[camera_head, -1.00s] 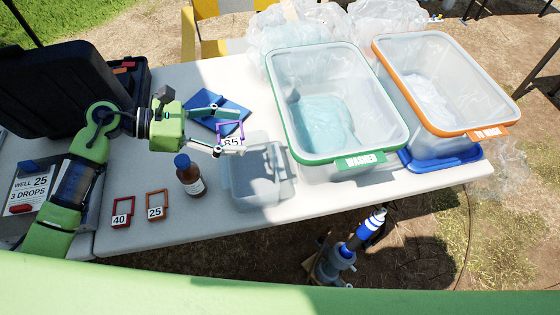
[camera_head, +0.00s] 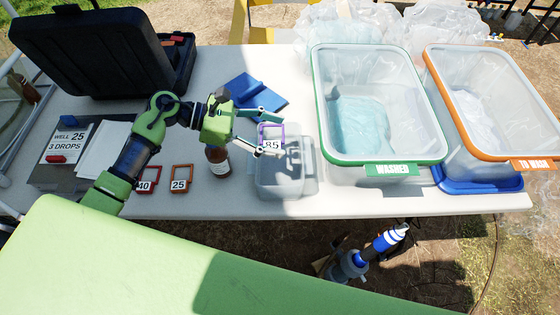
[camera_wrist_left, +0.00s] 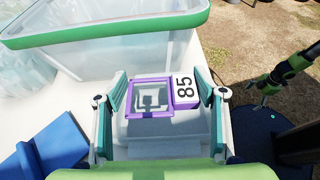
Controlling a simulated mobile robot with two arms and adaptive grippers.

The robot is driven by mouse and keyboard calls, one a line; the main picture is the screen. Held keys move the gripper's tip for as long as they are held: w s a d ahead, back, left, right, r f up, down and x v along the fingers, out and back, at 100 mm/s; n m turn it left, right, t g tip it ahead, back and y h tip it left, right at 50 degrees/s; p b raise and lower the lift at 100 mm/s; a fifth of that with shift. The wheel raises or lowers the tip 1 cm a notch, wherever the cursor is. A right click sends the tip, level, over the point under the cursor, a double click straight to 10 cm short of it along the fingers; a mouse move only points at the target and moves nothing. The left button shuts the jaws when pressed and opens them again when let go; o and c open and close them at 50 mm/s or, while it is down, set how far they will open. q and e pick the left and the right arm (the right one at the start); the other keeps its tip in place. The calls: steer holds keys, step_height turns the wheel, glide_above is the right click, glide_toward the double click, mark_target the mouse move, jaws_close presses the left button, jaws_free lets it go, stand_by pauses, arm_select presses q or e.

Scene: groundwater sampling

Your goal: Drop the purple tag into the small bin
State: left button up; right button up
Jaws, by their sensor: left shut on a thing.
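The purple tag (camera_head: 270,130), a square frame with a white "85" plate, is held in my left gripper (camera_head: 272,132). In the left wrist view the purple tag (camera_wrist_left: 150,98) sits between the two fingers of the left gripper (camera_wrist_left: 162,98). The small bin (camera_head: 302,178) is a clear grey, open container on the table. The tag appears over the bin's left part in the head view; its exact height above the bin is hard to tell. In the left wrist view the small bin (camera_wrist_left: 165,149) shows behind and below the tag.
A brown bottle (camera_head: 218,162) stands just left of the small bin. Tags 40 (camera_head: 148,180) and 25 (camera_head: 181,178) lie further left. The green-rimmed "WASHED" tub (camera_head: 395,158) stands close on the right, with the orange-rimmed tub (camera_head: 505,152) beyond.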

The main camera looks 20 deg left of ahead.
arm_select(q)
steer(key=o, duration=1)
steer(key=shift+c, duration=0.2)
steer(key=v, duration=1.2)
arm_select(e)
steer(key=shift+a, duration=0.3)
arm_select(q)
steer(key=shift+s+f, duration=0.1)
